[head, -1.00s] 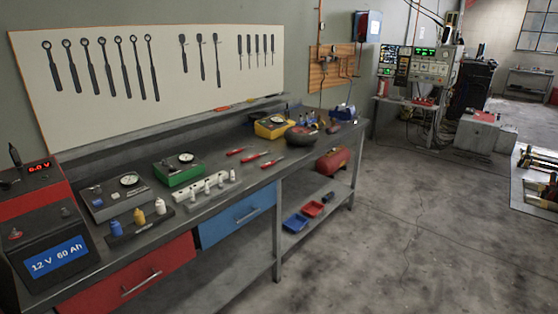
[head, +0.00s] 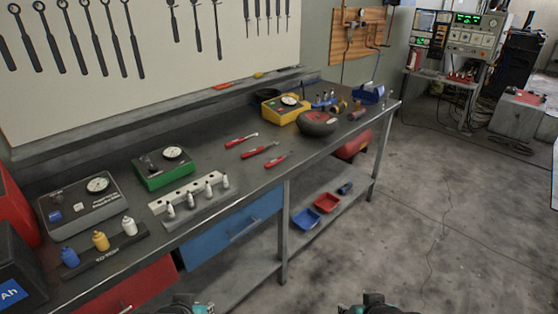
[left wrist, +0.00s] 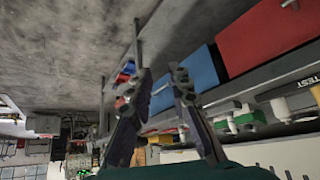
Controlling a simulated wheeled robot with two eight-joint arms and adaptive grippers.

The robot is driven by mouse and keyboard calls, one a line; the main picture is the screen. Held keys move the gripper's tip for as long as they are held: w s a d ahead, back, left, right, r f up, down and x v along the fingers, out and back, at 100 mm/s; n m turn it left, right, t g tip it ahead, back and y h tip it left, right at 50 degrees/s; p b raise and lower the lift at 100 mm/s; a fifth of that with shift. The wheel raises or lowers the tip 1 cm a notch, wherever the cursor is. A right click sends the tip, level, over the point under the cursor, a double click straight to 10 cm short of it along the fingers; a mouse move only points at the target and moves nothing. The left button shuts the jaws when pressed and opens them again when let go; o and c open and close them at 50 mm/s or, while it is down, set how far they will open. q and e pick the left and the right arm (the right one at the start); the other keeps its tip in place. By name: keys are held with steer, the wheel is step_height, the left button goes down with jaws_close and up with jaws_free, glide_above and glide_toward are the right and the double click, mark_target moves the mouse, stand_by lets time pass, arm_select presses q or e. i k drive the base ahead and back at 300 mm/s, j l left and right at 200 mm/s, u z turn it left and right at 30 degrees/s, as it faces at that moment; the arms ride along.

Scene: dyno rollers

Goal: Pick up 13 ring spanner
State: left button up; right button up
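Several dark ring-ended spanners (head: 76,40) hang in a row on the pale wall board at upper left; their sizes are not readable, so I cannot tell which is 13. Three red-handled tools lie on the bench: a far one (head: 241,140), a middle one (head: 259,151) and a near one (head: 275,161). Their markings are too small to read. My left gripper (left wrist: 160,76) is open and empty, its fingers apart, in the left wrist view. In the head view only dark and teal parts of my two arms show at the bottom edge; the right fingers cannot be made out.
Blue (head: 306,219) and red (head: 327,202) trays sit on the lower shelf. The floor at right is open.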

mark_target(280, 159)
steer(key=u, duration=0.55)
steer(key=i+l+u, duration=0.25)
steer(key=l, duration=0.2)
steer(key=l+u, duration=0.3)
steer(key=i+l+u, duration=0.1)
steer(key=l+u, duration=0.15)
steer(key=l, duration=0.35)
